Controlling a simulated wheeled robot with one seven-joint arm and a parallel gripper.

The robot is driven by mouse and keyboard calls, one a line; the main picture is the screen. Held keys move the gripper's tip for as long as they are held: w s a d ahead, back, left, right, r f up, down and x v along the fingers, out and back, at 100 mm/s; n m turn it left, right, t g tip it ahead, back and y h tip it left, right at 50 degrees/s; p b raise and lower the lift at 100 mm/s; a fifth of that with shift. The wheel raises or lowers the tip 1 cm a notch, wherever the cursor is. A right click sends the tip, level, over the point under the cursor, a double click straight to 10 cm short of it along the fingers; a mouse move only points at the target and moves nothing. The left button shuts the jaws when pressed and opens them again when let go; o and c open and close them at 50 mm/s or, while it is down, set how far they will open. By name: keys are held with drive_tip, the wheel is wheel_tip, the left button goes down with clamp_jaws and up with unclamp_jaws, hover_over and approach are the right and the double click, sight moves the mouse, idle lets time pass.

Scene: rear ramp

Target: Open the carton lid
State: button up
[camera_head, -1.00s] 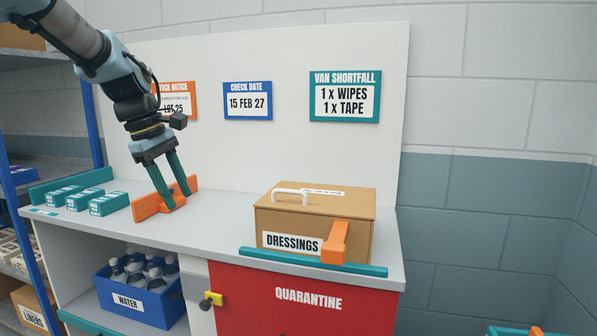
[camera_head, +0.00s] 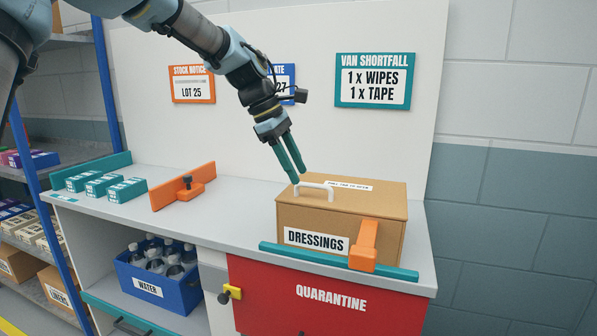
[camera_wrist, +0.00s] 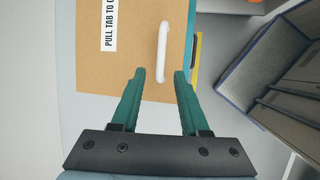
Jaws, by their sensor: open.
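The brown carton (camera_head: 338,216) labelled DRESSINGS stands on the counter with its lid (camera_head: 378,197) shut. A white handle (camera_head: 318,187) stands up from the lid's front left part, and it also shows in the wrist view (camera_wrist: 162,50). A label on the lid (camera_wrist: 109,25) reads "PULL TAB TO", its end cut off. An orange strap-like piece (camera_head: 364,240) sits against the carton's front right. My gripper (camera_head: 295,177) is open and empty, just above the carton's left end, close to the handle. In the wrist view its fingertips (camera_wrist: 160,72) point toward the handle, apart from it.
A teal rail (camera_head: 335,262) runs along the counter's front edge before the carton. An orange divider (camera_head: 182,187) with a dark knob and several teal boxes (camera_head: 103,184) stand to the left. The counter between is clear. A white back panel rises behind.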

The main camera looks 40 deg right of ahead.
drive_tip(key=shift+x, duration=0.9)
clamp_jaws()
idle(0.9)
